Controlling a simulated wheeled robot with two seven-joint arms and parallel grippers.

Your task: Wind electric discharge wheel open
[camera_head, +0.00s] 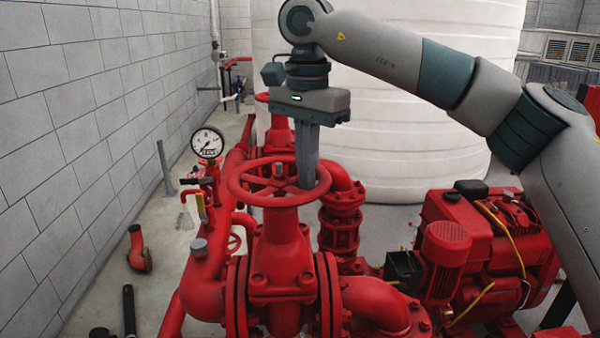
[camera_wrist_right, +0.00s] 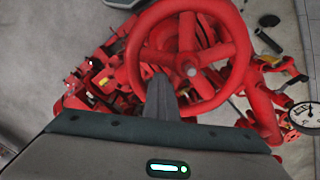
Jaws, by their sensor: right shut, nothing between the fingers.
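A red handwheel (camera_head: 262,201) with spokes tops the large red valve (camera_head: 281,250) in the middle of the head view. The wheel also shows in the right wrist view (camera_wrist_right: 243,45), with its hub (camera_wrist_right: 190,68) near the centre. My right gripper (camera_head: 306,184) points down at the wheel's right side, its fingers closed together and empty. The fingers cover part of the far rim in the head view. In the right wrist view the fingertips (camera_wrist_right: 160,78) overlap the opening between rim and hub. I cannot tell whether they touch a spoke. My left gripper is out of view.
A second red valve (camera_head: 279,135) stands behind, partly hidden by my right gripper. A pressure gauge (camera_head: 207,143) stands left of the wheel. A red engine (camera_head: 510,240) sits at the right. A white tank (camera_head: 400,150) and a block wall (camera_head: 70,130) bound the area.

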